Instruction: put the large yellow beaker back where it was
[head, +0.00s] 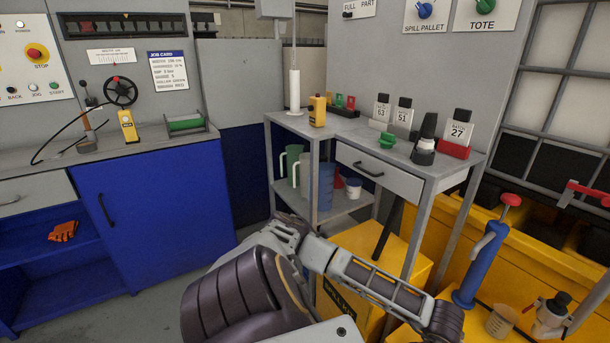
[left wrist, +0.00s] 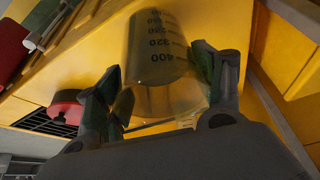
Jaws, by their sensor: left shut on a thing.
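A large see-through beaker (left wrist: 165,45) with a yellowish-brown tint and dark volume marks, among them 400 and 320, shows in the left wrist view. My left gripper (left wrist: 157,68) is shut on it, with one finger on each side of its wall. A yellow surface lies behind the beaker; whether it touches that surface I cannot tell. In the head view my left arm crosses the lower middle, but its gripper and the held beaker cannot be made out. My right gripper is in neither view.
A small clear beaker (head: 500,321) and a white bottle (head: 551,315) stand on yellow at lower right, near a blue pump (head: 481,265). The grey bench (head: 360,137) holds several bottles; its lower shelf (head: 345,204) holds jugs. A red knob (left wrist: 68,104) is near the left finger.

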